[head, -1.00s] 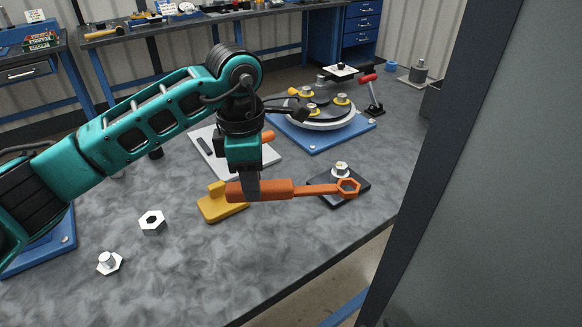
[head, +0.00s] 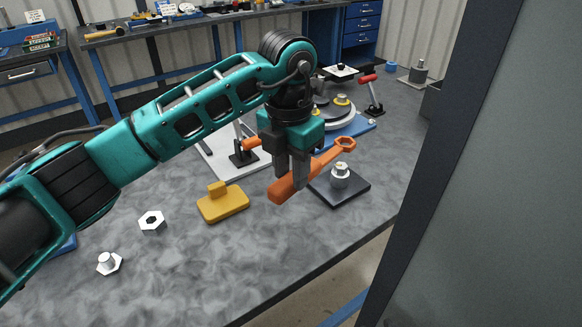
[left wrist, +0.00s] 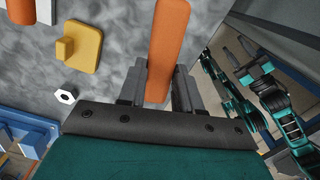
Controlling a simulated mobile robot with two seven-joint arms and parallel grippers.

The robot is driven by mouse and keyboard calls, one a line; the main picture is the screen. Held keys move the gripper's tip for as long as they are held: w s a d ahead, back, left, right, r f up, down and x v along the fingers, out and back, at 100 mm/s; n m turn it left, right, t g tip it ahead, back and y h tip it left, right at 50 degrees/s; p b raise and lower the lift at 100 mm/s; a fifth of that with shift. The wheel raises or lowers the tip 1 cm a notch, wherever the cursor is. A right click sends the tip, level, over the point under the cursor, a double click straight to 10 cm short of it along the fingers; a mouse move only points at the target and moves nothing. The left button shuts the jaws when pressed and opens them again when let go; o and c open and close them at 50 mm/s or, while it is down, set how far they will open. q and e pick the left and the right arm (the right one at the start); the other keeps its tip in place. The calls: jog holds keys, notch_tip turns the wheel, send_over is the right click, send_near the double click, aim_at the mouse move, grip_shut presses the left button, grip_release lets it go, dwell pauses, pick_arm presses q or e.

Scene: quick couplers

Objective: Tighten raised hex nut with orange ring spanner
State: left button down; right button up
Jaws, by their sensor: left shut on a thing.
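My left gripper (head: 289,182) is shut on the handle of the orange ring spanner (head: 322,160). The spanner is held above the table, pointing away and to the right, its open ring at the far end. The raised hex nut (head: 340,169) stands on a round grey post on a black square plate (head: 345,190). The ring shows just above the nut in the picture and is not around it. In the left wrist view the orange handle (left wrist: 167,45) lies between the fingers; the ring is out of frame. My right gripper (left wrist: 238,52) shows there, fingers apart and empty.
A yellow block with a knob (head: 223,204) lies left of the black plate. A blue-based turntable fixture (head: 350,132) stands behind. A grey panel (head: 490,180) fills the right.

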pick_arm(q)
jog(key=shift+s+a+f, duration=0.1)
jog(key=shift+f, duration=0.1)
notch_tip(320, 180, down, 4)
jog(key=b, duration=0.3)
jog(key=shift+f+b, duration=0.1)
jog(key=shift+b, duration=0.25)
jog(key=shift+r+p, duration=0.3)
jog(key=shift+f, duration=1.4)
dwell(0.9)
jog(key=c, duration=1.3)
grip_release()
grip_shut()
